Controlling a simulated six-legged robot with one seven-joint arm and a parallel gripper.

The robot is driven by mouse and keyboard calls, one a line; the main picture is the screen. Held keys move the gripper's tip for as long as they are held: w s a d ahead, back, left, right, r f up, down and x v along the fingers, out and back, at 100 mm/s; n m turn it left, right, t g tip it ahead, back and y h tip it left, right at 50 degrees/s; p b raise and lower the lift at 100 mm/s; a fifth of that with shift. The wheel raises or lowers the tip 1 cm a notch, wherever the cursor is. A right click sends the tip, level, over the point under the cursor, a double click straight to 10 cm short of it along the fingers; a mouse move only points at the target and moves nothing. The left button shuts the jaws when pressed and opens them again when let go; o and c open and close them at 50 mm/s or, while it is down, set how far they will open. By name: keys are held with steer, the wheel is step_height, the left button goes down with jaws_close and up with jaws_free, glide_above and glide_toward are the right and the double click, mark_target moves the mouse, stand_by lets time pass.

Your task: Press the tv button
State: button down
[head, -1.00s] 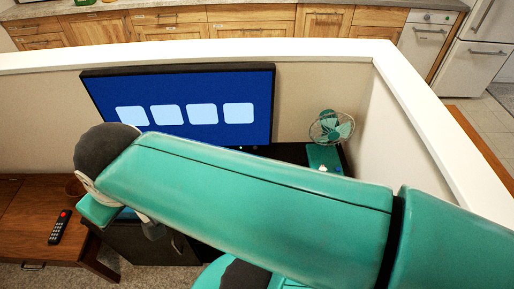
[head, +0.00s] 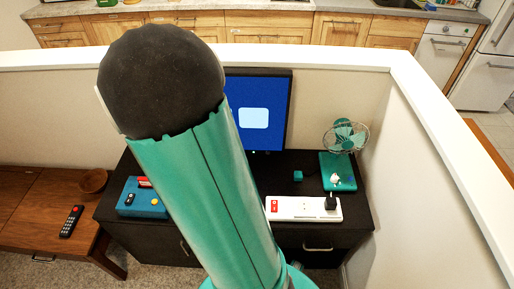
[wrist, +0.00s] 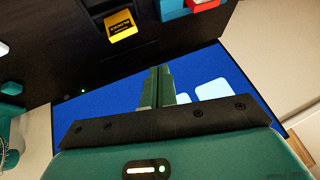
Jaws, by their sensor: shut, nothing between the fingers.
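The TV (head: 273,90) stands on a dark cabinet, its blue screen lit with pale squares. My arm hides its left part in the head view. A small bright spot (head: 254,152) sits on the lower edge of the TV. A similar greenish spot (wrist: 84,91) shows beside the screen in the wrist view; I cannot tell whether either is the button or a light. My gripper (wrist: 160,72) is shut and empty, seen in front of the blue screen (wrist: 110,105) in the wrist view. The spot lies left of the fingertips there, apart from them. The arm hides the gripper in the head view.
On the cabinet (head: 345,235) are a white power strip (head: 290,208), a teal cube (head: 298,176), a fan (head: 338,172) and a blue box (head: 130,208). A remote (head: 72,222) and bowl (head: 93,181) lie on the wooden table. A yellow block (wrist: 121,25) shows in the wrist view.

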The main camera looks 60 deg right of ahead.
mark_target(268, 153)
steer(key=s+d+f+m+g+h, duration=0.35)
steer(key=s+d+f, duration=0.45)
steer(key=d+f, duration=0.45)
steer(key=s+d+f+h, duration=0.1)
steer(key=s+d+f, duration=0.1)
steer(key=s+d, duration=0.1)
steer(key=s+d+f+m+g+h, duration=0.1)
steer(key=s+d+h, duration=0.1)
steer(key=s, duration=0.3)
steer(key=s+d+f+m+h, duration=0.1)
steer(key=s+d+f, duration=0.1)
steer(key=s+d, duration=0.1)
steer(key=shift+s+d+f+g+h, duration=0.2)
steer(key=shift+s, duration=0.25)
steer(key=shift+s+d+f+g+h, duration=0.15)
steer(key=shift+s+d, duration=0.05)
steer(key=shift+s, duration=0.25)
steer(key=shift+s+d, duration=0.2)
steer(key=shift+s, duration=0.2)
steer(key=shift+m, duration=0.25)
steer(key=shift+w+d, duration=0.1)
steer(key=shift+w+d, duration=0.65)
steer(key=shift+d, duration=0.6)
steer(key=shift+w+d, duration=0.65)
steer(key=shift+d, duration=0.65)
steer(key=shift+w+d, duration=0.65)
steer(key=shift+d, duration=0.6)
steer(key=shift+d, duration=0.1)
steer(key=shift+w+d, duration=0.2)
steer(key=shift+d, duration=0.05)
